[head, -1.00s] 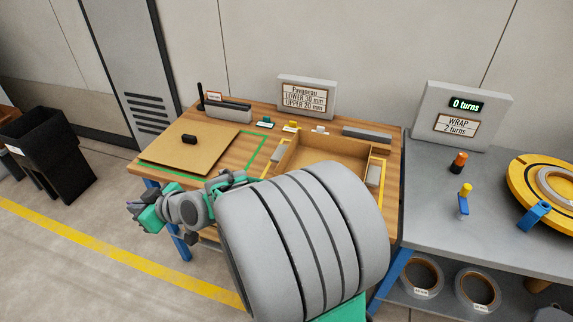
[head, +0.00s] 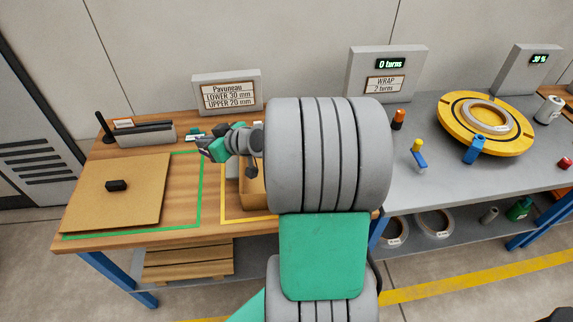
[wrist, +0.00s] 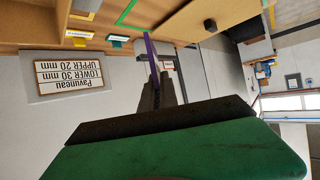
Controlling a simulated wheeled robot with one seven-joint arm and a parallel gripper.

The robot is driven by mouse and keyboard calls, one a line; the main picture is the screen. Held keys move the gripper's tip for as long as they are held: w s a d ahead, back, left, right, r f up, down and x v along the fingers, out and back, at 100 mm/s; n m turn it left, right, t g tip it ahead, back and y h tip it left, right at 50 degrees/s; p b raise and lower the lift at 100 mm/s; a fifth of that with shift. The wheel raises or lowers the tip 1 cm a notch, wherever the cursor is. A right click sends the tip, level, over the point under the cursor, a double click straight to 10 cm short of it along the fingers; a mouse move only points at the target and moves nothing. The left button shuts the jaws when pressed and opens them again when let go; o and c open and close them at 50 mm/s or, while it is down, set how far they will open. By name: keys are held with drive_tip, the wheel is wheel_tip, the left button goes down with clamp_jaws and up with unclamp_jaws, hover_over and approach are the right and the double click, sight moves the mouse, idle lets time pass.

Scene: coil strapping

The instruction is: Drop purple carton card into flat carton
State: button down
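The purple carton card (wrist: 151,50) shows nearly edge-on as a thin purple strip at the fingertips in the upside-down wrist view. My gripper (wrist: 158,88) is shut on it. In the head view my gripper (head: 204,146) hangs over the back middle of the wooden bench, left of the flat carton; the card is too small to make out there. The flat carton (head: 257,200) is an open brown box inside a yellow outline. My arm hides most of it, and its inside cannot be seen.
A brown board (head: 120,205) with a small black block (head: 117,185) lies at the left. A Pavuneau sign (head: 228,92) and a grey holder (head: 146,134) stand at the back. The grey bench with a yellow turntable (head: 487,122) is at the right.

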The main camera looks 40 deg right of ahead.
drive_tip(key=s+d+r+p, duration=0.1)
drive_tip(key=s+d, duration=0.2)
drive_tip(key=d, duration=0.4)
drive_tip(key=s+d+r+h+p, duration=0.1)
drive_tip(key=s+d+p, duration=0.15)
drive_tip(key=d, duration=0.45)
drive_tip(key=s+d+r+p, duration=0.1)
drive_tip(key=s+d, duration=0.3)
drive_tip(key=d, duration=0.3)
wheel_tip(320, 180, down, 6)
drive_tip(key=b, duration=0.3)
drive_tip(key=shift+w+f+m+t, duration=0.2)
drive_tip(key=shift+w+m+t, duration=0.1)
drive_tip(key=shift+m, duration=0.1)
drive_tip(key=c, duration=1.6)
unclamp_jaws()
drive_tip(key=shift+a, duration=0.1)
drive_tip(key=shift+o, duration=0.2)
drive_tip(key=b+v, duration=0.1)
drive_tip(key=v, duration=0.7)
